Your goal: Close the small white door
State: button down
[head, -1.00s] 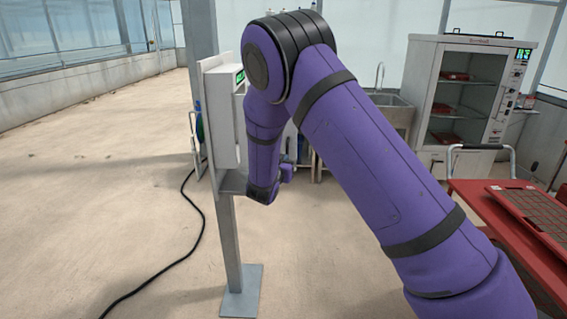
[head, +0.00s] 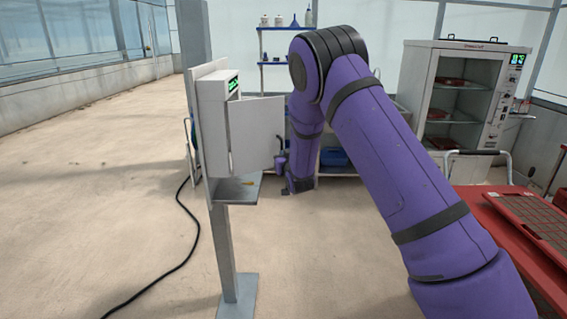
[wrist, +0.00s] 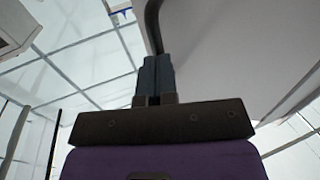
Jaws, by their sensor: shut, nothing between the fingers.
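The small white door (head: 257,135) stands open on a white box (head: 211,130) with a green display, which is mounted on a post. The door swings out to the right, and a gap shows beside its hinge side. My gripper shows in the wrist view (wrist: 157,72) pointing upward, its dark fingers shut and empty. A large pale surface (wrist: 225,50) fills the right of that view close to the fingertips; it looks like the door, but contact cannot be told. In the head view my wrist is right of the door, and the fingers are hard to make out.
A small shelf (head: 236,188) sits under the box on the post (head: 226,250). A black cable (head: 165,258) lies on the floor at left. A red table (head: 485,215) and a glass-fronted cabinet (head: 465,100) stand at right. The floor at left is open.

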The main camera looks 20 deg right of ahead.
aim_at(277, 147)
jog(key=w+n+g+y, duration=0.1)
jog(key=w+n+y, duration=0.1)
jog(key=w+y, duration=0.2)
jog(key=w+n+y, duration=0.3)
jog(key=w+y, duration=0.1)
jog(key=shift+w+a+g, duration=0.1)
jog(key=shift+w+g, duration=0.25)
jog(key=shift+g, duration=0.05)
jog(key=w+a+n+g+y, duration=0.3)
jog(key=w+a+n+y, duration=0.1)
jog(key=w, duration=0.5)
jog(key=a+y, duration=0.1)
jog(key=a, duration=0.1)
jog(key=shift+a+n+g, duration=0.3)
jog(key=shift+a+g, duration=0.05)
jog(key=shift+g, duration=0.05)
jog(key=shift+a+r+y, duration=0.1)
jog(key=shift+a+y, duration=0.1)
jog(key=shift+y, duration=0.1)
